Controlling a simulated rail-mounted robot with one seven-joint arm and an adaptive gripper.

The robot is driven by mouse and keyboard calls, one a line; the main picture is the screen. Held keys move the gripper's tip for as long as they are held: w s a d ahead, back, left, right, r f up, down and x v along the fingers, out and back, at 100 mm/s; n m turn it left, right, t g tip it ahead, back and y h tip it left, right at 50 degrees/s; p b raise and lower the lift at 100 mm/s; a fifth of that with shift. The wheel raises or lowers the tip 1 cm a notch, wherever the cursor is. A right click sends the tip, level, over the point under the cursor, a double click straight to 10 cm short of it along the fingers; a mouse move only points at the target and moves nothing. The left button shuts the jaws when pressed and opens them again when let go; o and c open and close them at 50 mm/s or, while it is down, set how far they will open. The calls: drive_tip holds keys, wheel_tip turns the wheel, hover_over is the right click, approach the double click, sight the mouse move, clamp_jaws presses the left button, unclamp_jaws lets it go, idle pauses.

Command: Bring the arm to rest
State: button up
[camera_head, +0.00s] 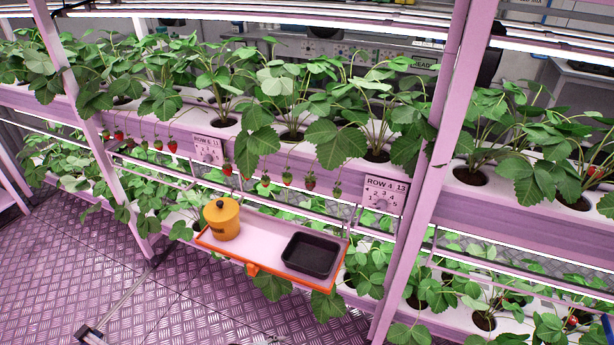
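My gripper and arm are not clearly seen in the head view, so I cannot tell what the gripper holds or where it is. A tray with an orange rim (254,269) sits in front of the lower rack level. On it stand a yellow-orange lidded pot (222,219) on the left and an empty-looking black punnet (310,256) on the right.
The pink upper trough (260,160) carries strawberry plants, with several red berries hanging along its front. Pink posts (425,170) stand at left and right. A lower planted level runs beneath. The metal floor (60,265) at the lower left is mostly clear.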

drive_tip(key=s+d+f+m+g+y, duration=0.2)
drive_tip(key=s+d+f+m+g, duration=0.2)
drive_tip(key=s+d+m, duration=0.2)
drive_tip(key=s+d+f+m+g+y+p, duration=0.1)
drive_tip(key=s+d+f+m+g, duration=0.3)
drive_tip(key=d, duration=0.6)
drive_tip(key=s+d+f+m+g+y, duration=0.3)
drive_tip(key=s+d+f+m, duration=0.3)
drive_tip(key=s+d+m, duration=0.2)
drive_tip(key=shift+s+d+m+g+y, duration=0.15)
drive_tip(key=shift+d+m+g+y, duration=0.3)
drive_tip(key=shift+g, duration=0.45)
